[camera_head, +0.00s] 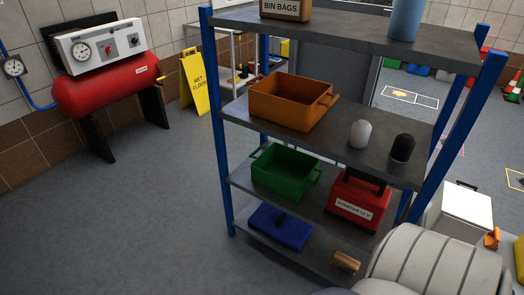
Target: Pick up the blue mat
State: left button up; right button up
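A flat blue item (281,228), which looks like the blue mat, lies on the lowest shelf at the left, below the green crate. A small dark shape sits on its top; I cannot tell what it is. Neither of my grippers is in view.
A shelving unit with blue posts (219,140) holds an orange crate (290,105), a green crate (283,178), a red starter box (357,203), white and black rounded objects, and a wooden brush-like item (346,262). A red tank (105,85) stands left. Floor left of the shelf is clear.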

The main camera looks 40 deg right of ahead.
aim_at(281, 222)
jog(key=i, duration=1.8)
jog(key=i+z, duration=0.1)
jog(key=i, duration=0.45)
jog(key=i+j+z, duration=0.1)
jog(key=i, duration=0.5)
jog(key=i+j+z, duration=0.1)
jog(key=i, duration=0.45)
jog(key=i+j+z, duration=0.1)
jog(key=z, duration=1.75)
